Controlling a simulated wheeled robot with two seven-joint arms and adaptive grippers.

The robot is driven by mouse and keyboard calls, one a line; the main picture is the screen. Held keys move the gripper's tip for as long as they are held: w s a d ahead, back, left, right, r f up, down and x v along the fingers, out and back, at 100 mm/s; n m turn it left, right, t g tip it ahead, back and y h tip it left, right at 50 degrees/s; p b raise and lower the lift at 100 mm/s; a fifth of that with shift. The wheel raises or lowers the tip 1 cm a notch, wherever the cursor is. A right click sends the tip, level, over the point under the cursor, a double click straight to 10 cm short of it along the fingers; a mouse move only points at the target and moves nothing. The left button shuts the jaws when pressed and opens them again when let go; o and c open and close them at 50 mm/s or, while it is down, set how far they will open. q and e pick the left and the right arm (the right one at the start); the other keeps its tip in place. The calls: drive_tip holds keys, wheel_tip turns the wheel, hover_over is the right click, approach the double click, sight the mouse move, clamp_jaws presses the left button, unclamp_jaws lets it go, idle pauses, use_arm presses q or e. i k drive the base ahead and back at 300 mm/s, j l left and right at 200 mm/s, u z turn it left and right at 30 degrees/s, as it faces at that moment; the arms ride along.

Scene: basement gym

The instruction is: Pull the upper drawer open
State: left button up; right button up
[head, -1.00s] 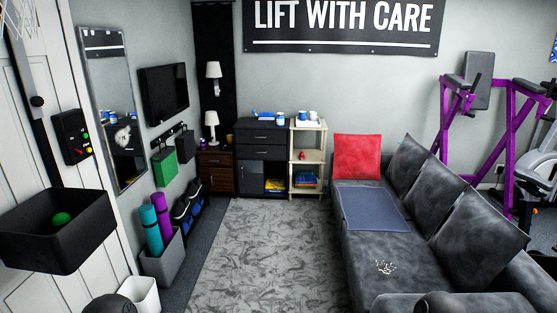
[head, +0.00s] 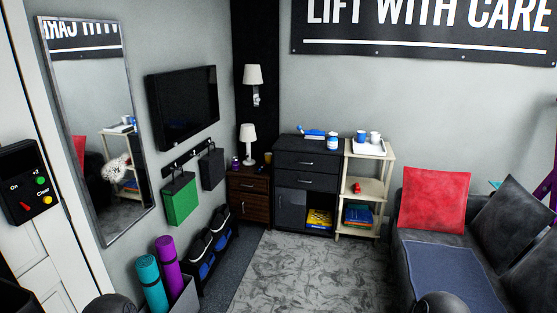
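A dark cabinet (head: 326,152) stands against the far wall. Its upper drawer (head: 288,161) looks shut and has a small light handle. A lower drawer (head: 288,181) is directly below it and also looks shut. Beneath are a door on the left and an open compartment with a yellow item (head: 319,218). A brown nightstand (head: 240,208) just left of the cabinet also has drawer fronts, which look shut. Neither gripper is in view, and the cabinet is well out of reach across the room.
A patterned rug (head: 290,275) leaves clear floor before the cabinet. Yoga mats (head: 150,280) in a bin and a shoe rack (head: 212,245) line the left wall. A pale shelf (head: 392,190) stands right of the cabinet; a grey sofa (head: 407,227) is at right.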

sight(321, 162)
drive_tip(key=i+l+u, duration=0.1)
drive_tip(key=i, duration=2)
